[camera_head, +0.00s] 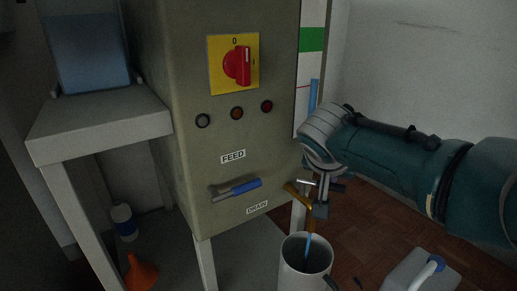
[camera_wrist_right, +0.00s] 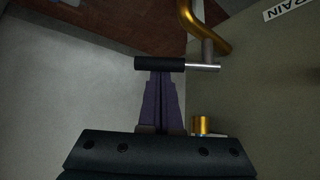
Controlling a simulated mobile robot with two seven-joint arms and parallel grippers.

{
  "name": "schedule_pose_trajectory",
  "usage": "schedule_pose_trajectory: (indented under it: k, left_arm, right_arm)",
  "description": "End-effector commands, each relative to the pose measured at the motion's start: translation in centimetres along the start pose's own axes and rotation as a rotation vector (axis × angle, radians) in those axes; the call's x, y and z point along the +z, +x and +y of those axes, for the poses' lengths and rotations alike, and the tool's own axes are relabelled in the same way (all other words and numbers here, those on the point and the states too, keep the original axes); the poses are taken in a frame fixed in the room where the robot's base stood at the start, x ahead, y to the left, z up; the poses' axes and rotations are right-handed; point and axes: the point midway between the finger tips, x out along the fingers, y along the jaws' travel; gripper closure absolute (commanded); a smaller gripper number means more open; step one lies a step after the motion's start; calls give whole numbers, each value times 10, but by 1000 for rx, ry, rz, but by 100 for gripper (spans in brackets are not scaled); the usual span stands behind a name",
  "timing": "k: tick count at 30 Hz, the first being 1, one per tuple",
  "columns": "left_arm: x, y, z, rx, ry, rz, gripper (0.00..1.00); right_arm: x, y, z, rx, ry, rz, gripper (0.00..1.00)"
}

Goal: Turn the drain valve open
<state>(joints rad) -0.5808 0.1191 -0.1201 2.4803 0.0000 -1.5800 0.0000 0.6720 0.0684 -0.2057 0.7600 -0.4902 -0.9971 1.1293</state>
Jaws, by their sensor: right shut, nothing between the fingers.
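The drain valve's lever has a black grip (camera_wrist_right: 150,64) on a bare metal rod. It sits beside a bent brass pipe (camera_wrist_right: 206,35) near the "DRAIN" label (camera_wrist_right: 288,9). In the head view the brass pipe (camera_head: 293,189) sticks out at the cabinet's lower right edge. A blue streak (camera_head: 309,243) runs from below it into a light pitcher (camera_head: 292,274). My right gripper (camera_head: 322,188) is shut and empty, its tips (camera_wrist_right: 161,74) right at the black grip. I cannot tell if they touch. My left gripper is out of view.
The cabinet (camera_head: 185,120) carries a red rotary switch (camera_head: 238,66), several lamps and a blue feed lever (camera_head: 245,187). A white jug (camera_head: 415,272) stands at the lower right. A table (camera_head: 90,125), a bottle (camera_head: 124,222) and an orange funnel (camera_head: 140,273) are on the left.

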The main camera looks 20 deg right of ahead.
Motion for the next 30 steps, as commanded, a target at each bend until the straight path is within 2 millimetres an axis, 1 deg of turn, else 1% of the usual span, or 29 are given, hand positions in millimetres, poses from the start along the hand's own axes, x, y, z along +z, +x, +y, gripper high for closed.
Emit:
schedule_pose_trajectory:
  k: [1,3,9,12,22,30]
  left_arm:
    - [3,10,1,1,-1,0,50]
    - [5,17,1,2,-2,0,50]
    - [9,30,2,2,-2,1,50]
    - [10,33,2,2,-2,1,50]
    - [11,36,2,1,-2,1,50]
    - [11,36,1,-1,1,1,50]
  right_arm:
    - [7,2,-2,25,33,-2,100]
    - [9,0,-2,69,80,-2,100]
    - [13,-8,-2,180,194,-2,100]
    - [15,-11,-2,221,237,-2,100]
    - [21,-18,-4,215,233,-3,100]
    - [23,-20,-6,215,231,-2,100]
